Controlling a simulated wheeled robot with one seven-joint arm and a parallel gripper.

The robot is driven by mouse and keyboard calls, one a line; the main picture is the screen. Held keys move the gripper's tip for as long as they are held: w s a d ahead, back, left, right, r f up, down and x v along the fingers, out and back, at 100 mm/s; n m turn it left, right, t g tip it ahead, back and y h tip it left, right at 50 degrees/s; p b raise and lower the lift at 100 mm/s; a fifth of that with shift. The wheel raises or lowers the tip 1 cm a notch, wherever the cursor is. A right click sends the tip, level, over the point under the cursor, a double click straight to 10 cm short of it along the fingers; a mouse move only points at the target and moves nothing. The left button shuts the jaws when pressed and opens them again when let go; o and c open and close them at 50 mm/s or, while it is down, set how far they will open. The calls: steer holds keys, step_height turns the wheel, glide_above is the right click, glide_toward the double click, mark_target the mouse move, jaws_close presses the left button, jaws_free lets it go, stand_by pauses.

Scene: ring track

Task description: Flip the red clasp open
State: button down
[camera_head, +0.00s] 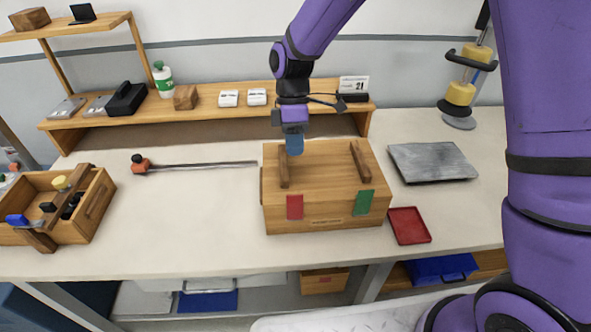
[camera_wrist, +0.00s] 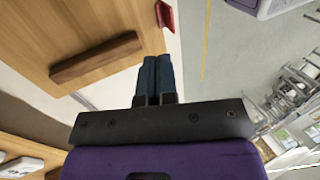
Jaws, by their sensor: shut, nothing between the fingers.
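The wooden box (camera_head: 325,208) stands on the workbench in the head view. The red clasp (camera_head: 294,207) lies flat against its front face, towards the left. A green clasp (camera_head: 363,202) is on the same face, towards the right. My gripper (camera_head: 294,150) is over the rear left part of the lid, behind the red clasp and apart from it. Its blue fingers are together and empty, also in the wrist view (camera_wrist: 158,80). A red piece (camera_wrist: 165,15) shows beyond the fingertips there; I cannot tell whether it is the clasp or the tray.
Two dark wooden bars (camera_head: 284,168) stand up from the lid. A red tray (camera_head: 409,225) and a grey slab (camera_head: 432,162) lie right of the box. A rod tool (camera_head: 195,166) and a wooden tool caddy (camera_head: 92,211) are left. The bench before the box is clear.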

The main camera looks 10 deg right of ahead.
mark_target(297, 201)
steer(key=x, duration=0.9)
steer(key=shift+f, duration=0.3)
steer(key=shift+s, duration=0.1)
